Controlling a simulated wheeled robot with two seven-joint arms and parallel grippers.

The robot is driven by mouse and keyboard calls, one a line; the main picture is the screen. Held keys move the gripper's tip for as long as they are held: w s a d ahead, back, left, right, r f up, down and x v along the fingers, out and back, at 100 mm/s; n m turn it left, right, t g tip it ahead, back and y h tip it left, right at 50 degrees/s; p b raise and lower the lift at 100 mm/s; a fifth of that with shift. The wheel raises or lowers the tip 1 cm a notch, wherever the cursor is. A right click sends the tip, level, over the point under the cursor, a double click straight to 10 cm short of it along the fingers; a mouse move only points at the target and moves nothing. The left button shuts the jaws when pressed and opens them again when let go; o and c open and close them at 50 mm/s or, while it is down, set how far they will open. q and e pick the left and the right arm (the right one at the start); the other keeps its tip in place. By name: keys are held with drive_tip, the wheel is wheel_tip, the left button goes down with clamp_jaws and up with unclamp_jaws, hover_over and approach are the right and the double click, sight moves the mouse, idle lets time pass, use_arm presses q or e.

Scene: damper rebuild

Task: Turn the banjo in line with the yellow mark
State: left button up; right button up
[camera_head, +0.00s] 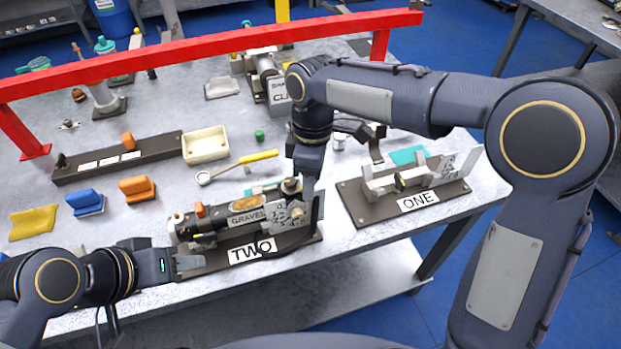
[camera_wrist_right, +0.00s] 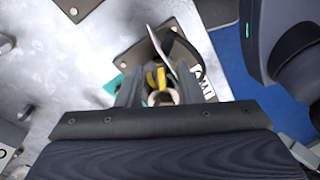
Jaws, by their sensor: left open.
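A damper with a GRAVEL label (camera_head: 248,217) lies on the dark stand marked TWO (camera_head: 292,240). A round metal fitting (camera_head: 291,187), which looks like the banjo, sits on top near its right end. My right gripper (camera_head: 303,190) points down at this fitting and partly hides it. In the right wrist view, its two fingers (camera_wrist_right: 158,92) stand on either side of a round fitting with a yellow piece (camera_wrist_right: 157,78); I cannot tell whether they touch it. My left gripper (camera_head: 188,264) is open and empty at the stand's left front corner. Which yellow piece is the mark is unclear.
Stand ONE (camera_head: 352,205) is to the right. A red rail (camera_head: 215,45) crosses the back. A black hose (camera_head: 318,215) curves beside my right gripper.

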clamp_jaws()
drive_tip(key=n+p, duration=0.1)
drive_tip(key=n, duration=0.1)
drive_tip(key=w+n+p, duration=0.1)
drive_tip(key=p, duration=0.1)
drive_tip(key=w+n+h+p, duration=0.1)
drive_tip(key=n, duration=0.1)
drive_tip(key=shift+a+n, duration=0.2)
drive_tip(key=shift+n, duration=0.1)
unclamp_jaws()
